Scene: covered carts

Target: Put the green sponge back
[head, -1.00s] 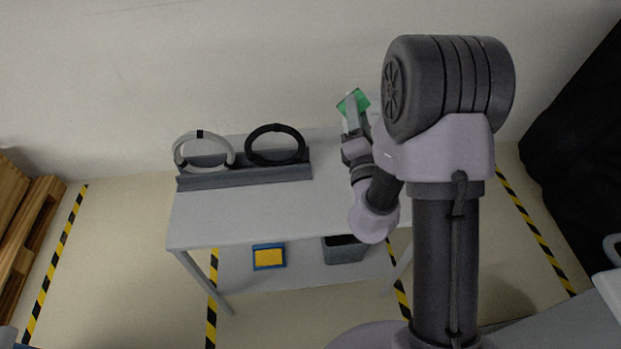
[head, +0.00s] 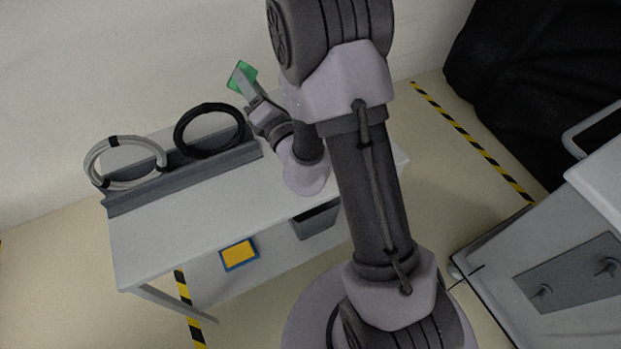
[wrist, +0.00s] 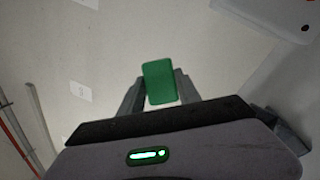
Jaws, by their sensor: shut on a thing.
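The green sponge (head: 241,76) is held up above the back of the grey table in the head view. My gripper (head: 246,84) is shut on it. In the wrist view the sponge (wrist: 160,82) sits between the two fingers of my gripper (wrist: 158,92), with pale surfaces behind it.
A white cable coil (head: 124,162) and a black cable coil (head: 209,130) stand in a grey rack (head: 182,176) on the table (head: 190,222). A grey cart (head: 560,255) stands at the right, with a black covered shape (head: 530,75) behind it.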

